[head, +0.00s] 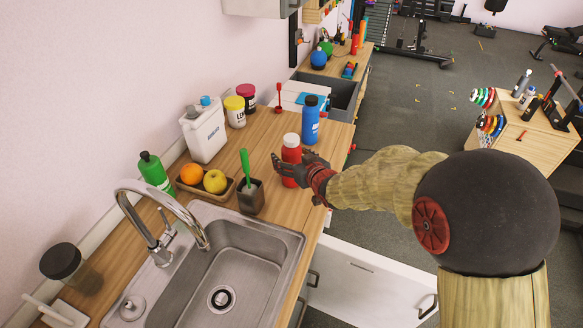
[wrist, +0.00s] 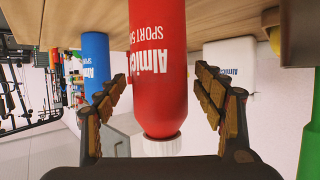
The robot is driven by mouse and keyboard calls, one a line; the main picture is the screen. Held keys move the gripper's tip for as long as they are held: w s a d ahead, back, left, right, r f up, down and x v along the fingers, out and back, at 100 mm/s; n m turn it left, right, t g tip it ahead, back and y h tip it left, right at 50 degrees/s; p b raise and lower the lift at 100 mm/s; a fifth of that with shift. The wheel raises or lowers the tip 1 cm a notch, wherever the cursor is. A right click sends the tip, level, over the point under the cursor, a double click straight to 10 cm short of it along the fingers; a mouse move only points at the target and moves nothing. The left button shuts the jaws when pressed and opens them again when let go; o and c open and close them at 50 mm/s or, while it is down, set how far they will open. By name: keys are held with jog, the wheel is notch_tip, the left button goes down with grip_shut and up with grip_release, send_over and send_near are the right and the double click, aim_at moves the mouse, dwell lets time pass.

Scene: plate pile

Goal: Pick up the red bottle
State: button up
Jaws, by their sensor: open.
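The red bottle (head: 291,155) has a white cap and stands upright on the wooden counter, right of the sink in the head view. In the wrist view the red bottle (wrist: 158,70) appears upside down, with white lettering, between my two open fingers. My gripper (head: 297,167) is at the bottle from its right side. In the wrist view my gripper (wrist: 160,100) has one finger on each side of the bottle, with a visible gap at the right finger. The left finger is close to the bottle; I cannot tell if it touches.
A blue bottle (head: 310,120) stands just behind the red one. A dark cup with a green brush (head: 245,165), a fruit tray (head: 224,194), a white jug (head: 203,132) and the sink (head: 270,237) are to the left. The counter's right edge is near my gripper.

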jog(key=shift+c, duration=1.2)
jog(key=c, duration=1.4)
